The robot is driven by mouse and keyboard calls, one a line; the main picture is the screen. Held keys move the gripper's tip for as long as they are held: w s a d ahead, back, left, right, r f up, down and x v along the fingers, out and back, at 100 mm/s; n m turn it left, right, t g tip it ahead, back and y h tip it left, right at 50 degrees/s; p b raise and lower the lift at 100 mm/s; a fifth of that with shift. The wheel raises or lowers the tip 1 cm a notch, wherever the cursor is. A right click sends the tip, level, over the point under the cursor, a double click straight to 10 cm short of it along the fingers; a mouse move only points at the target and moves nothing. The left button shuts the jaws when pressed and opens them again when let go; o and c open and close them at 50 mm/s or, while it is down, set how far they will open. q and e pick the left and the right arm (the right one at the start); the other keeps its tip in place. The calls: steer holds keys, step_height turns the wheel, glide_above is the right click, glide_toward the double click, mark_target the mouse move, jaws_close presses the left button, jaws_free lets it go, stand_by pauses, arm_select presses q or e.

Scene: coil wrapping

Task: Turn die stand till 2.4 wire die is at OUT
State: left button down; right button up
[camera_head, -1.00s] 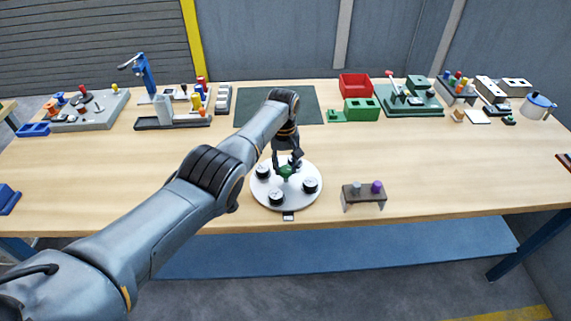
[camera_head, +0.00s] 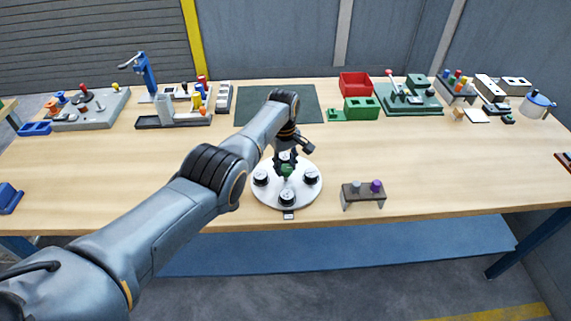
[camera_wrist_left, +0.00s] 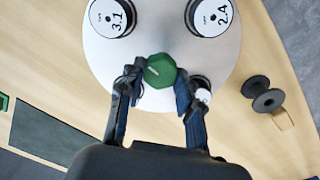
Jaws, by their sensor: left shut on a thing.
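The die stand (camera_head: 268,197) is a round white turntable near the table's front edge, with several black dies around a green knob (camera_wrist_left: 160,70). My left gripper (camera_head: 286,170) is shut on that knob from above. In the left wrist view, the 2.4 wire die (camera_wrist_left: 210,15) is at top right and the 3.1 die (camera_wrist_left: 112,15) at top left. The 2.4 die appears to be the front one in the head view (camera_head: 286,200), beside a small dark tab (camera_head: 289,215) with a white label, too small to read. Another die is partly hidden behind a finger. My right gripper is not in view.
A small grey stand (camera_head: 350,193) with a grey and a purple piece stands just right of the turntable. A dark green mat (camera_head: 300,103), red bin (camera_head: 355,84) and green fixtures line the back.

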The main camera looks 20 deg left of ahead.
mark_target(284, 168)
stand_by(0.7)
arm_select(q)
steer(key=c, duration=0.9)
jaws_free()
steer(key=shift+r, duration=0.1)
step_height(284, 168, up, 12)
steer(key=shift+s+a+f, duration=0.1)
steer(key=shift+s+f, duration=0.05)
steer(key=shift+f, duration=0.05)
